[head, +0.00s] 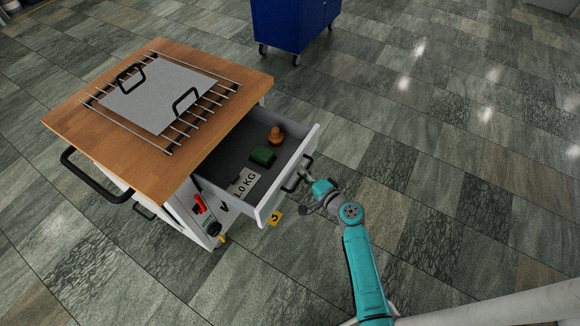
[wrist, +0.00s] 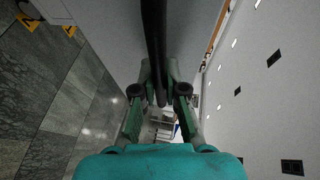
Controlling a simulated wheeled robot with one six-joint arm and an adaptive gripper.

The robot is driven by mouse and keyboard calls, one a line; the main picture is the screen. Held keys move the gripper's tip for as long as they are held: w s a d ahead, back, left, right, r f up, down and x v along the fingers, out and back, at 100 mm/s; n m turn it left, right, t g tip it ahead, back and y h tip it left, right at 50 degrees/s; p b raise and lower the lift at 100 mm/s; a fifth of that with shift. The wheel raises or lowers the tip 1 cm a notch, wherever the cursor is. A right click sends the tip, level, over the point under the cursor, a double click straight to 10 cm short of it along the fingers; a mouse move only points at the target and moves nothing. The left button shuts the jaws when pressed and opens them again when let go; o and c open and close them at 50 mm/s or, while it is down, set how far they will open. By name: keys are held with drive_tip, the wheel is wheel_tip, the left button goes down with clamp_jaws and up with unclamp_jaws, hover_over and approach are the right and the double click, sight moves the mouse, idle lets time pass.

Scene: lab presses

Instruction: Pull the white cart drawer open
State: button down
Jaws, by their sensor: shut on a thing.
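The white cart drawer (head: 289,187) stands well out from the cart (head: 195,215), its inside visible from above in the head view. A black bar handle (wrist: 153,30) on its front runs between my fingers in the wrist view. My gripper (head: 306,178) is at the drawer front in the head view. It also shows in the wrist view (wrist: 158,80), shut on the handle with a finger on each side. The gripper partly covers the handle in the head view.
In the drawer lie an orange-brown knobbed object (head: 276,136), a green block (head: 263,155) and a 1.0 KG plate (head: 243,183). A grey plate (head: 160,97) with black handles lies on rails on the wooden top (head: 75,118). A blue cabinet (head: 290,22) stands behind. Tiled floor right is clear.

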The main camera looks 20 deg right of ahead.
drive_tip(key=s+d, duration=0.4)
drive_tip(key=s, duration=0.2)
drive_tip(key=shift+d, duration=0.2)
drive_tip(key=c, duration=1.2)
unclamp_jaws()
drive_tip(key=v, duration=1.2)
drive_tip(key=shift+a+f, duration=0.1)
